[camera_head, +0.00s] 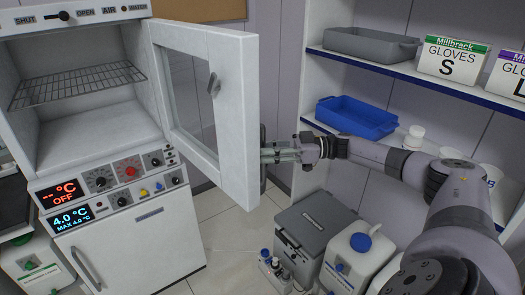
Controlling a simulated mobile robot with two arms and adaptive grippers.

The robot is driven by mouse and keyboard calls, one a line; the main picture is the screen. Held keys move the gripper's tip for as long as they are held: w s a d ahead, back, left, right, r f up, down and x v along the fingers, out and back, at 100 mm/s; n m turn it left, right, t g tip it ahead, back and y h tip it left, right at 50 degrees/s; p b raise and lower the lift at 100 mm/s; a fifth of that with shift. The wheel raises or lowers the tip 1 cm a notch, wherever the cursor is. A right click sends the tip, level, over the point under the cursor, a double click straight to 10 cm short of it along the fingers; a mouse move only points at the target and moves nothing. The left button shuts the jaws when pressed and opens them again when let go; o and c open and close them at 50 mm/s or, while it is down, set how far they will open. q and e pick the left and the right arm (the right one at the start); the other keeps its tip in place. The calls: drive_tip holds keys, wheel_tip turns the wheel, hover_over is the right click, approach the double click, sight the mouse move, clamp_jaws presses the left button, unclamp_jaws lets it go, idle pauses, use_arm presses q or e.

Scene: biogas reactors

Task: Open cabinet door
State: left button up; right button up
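The upper cabinet (85,125) is a white incubator-like unit at the left, its inside showing with a wire rack (80,84). Its white door (236,110) with a glass pane stands swung wide open, hinged near the middle of the picture. A dark upright handle (263,180) shows partly behind the door's free edge. My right gripper (270,152) reaches in from the right, its fingertips at the handle beside that edge. The door edge hides part of the tips, so their grip on the handle is unclear. My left gripper is out of view.
Below are a control panel (110,187) and a lower white door (135,245). At the right, a shelf unit (455,88) holds a blue tray (357,117), a grey tray (371,44) and glove boxes (452,58). A grey box (318,226) and white canister (354,258) stand on the floor.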

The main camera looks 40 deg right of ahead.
drive_tip(key=v, duration=1.1)
